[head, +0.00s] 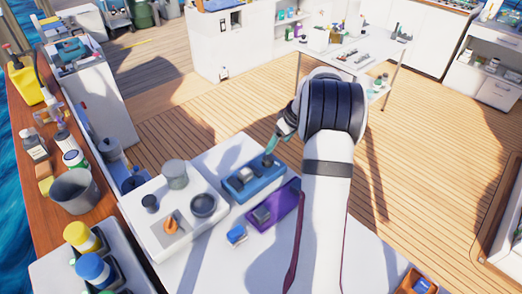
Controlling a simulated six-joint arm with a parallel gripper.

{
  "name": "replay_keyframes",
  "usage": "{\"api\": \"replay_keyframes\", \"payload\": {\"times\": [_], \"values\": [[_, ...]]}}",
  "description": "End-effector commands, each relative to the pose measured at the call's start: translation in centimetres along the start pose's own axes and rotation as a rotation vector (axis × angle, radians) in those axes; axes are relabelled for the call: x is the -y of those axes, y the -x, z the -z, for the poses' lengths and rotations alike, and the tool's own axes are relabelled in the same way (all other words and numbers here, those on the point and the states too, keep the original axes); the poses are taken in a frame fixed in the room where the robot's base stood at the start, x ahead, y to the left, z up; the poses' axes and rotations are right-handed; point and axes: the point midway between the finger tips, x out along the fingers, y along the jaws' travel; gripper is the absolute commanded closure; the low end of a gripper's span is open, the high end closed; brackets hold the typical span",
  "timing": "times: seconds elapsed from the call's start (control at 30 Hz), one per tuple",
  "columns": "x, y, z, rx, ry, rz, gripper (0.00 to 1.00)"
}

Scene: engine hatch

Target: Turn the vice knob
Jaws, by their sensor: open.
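My gripper (270,156) hangs at the end of my white arm, over the right part of a blue tray (239,194) on the white worktop. Its teal fingers are small in the view and hold nothing that I can see. A blue and grey device (128,178) stands at the worktop's left edge and may be the vice. It is apart from my gripper, well to its left. I cannot make out a knob on it for certain.
A white tray (184,236) with grey cups and an orange item is left of the blue tray. A purple tray (275,219) and a small blue block (237,235) lie in front. A grey bucket (75,192) stands on the wooden ledge at left. The worktop's front is clear.

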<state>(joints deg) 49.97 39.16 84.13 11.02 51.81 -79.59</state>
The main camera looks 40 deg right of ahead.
Motion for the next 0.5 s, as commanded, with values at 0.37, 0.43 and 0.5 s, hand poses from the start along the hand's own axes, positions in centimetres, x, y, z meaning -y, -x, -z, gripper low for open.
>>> {"api": "replay_keyframes", "payload": {"times": [0.37,0.43,0.5], "values": [[0.1,-9.0,0.0,0.001,-0.001,0.001,0.22],[0.1,-9.7,0.0,0.001,-0.001,0.002,0.22],[0.1,-10.1,0.1,0.000,-0.001,0.001,0.22]]}}
